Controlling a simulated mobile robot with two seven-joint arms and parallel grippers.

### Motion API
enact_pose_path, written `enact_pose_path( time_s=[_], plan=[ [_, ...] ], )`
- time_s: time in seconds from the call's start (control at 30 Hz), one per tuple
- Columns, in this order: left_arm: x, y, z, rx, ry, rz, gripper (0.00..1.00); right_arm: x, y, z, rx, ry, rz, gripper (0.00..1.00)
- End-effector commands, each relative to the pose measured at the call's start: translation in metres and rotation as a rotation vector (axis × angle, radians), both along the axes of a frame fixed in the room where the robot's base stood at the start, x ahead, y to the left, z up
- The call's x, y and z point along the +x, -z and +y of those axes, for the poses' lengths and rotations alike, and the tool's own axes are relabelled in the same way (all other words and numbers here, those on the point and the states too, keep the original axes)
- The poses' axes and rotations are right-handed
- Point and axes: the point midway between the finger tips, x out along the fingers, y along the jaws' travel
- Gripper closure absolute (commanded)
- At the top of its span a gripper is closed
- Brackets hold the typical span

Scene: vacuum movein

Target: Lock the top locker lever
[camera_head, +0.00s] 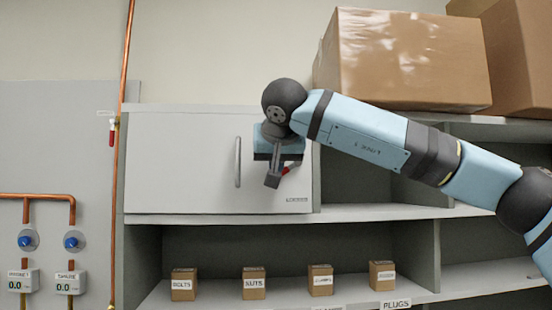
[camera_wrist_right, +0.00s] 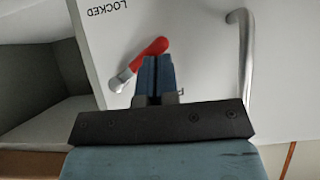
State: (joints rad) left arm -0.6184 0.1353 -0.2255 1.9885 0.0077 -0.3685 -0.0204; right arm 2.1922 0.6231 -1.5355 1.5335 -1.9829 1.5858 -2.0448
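The locker (camera_head: 180,160) has a closed white door with a vertical grey handle (camera_head: 238,162). Its lever has a red grip, partly hidden behind my right gripper in the head view (camera_head: 291,169). In the right wrist view, the red lever (camera_wrist_right: 150,52) lies slanted, its metal pivot end at lower left. My right gripper (camera_head: 272,181) is in front of the door, right of the handle. In the right wrist view its fingers (camera_wrist_right: 155,72) are together, with the tips right beside the red grip; I cannot tell whether they touch. My left gripper is not in view.
A "LOCKED" label (camera_wrist_right: 105,7) is on the door near the lever. Large cardboard boxes (camera_head: 400,60) sit on top of the shelving. Small labelled boxes (camera_head: 254,284) stand on the lower shelf. Copper pipes (camera_head: 120,150) run at the left.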

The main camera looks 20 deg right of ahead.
Motion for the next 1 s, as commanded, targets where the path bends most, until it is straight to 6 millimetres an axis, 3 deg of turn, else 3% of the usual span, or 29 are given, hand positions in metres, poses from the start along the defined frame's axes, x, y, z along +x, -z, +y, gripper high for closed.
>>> enact_pose_path(
  time_s=[0.57, 1.0],
  plan=[
    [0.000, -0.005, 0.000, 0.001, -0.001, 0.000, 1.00, -0.002, 0.026, -0.010, 0.001, 0.000, 0.002, 1.00],
    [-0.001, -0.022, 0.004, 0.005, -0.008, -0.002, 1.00, -0.006, 0.037, -0.021, -0.293, 0.001, 0.085, 1.00]
  ],
)
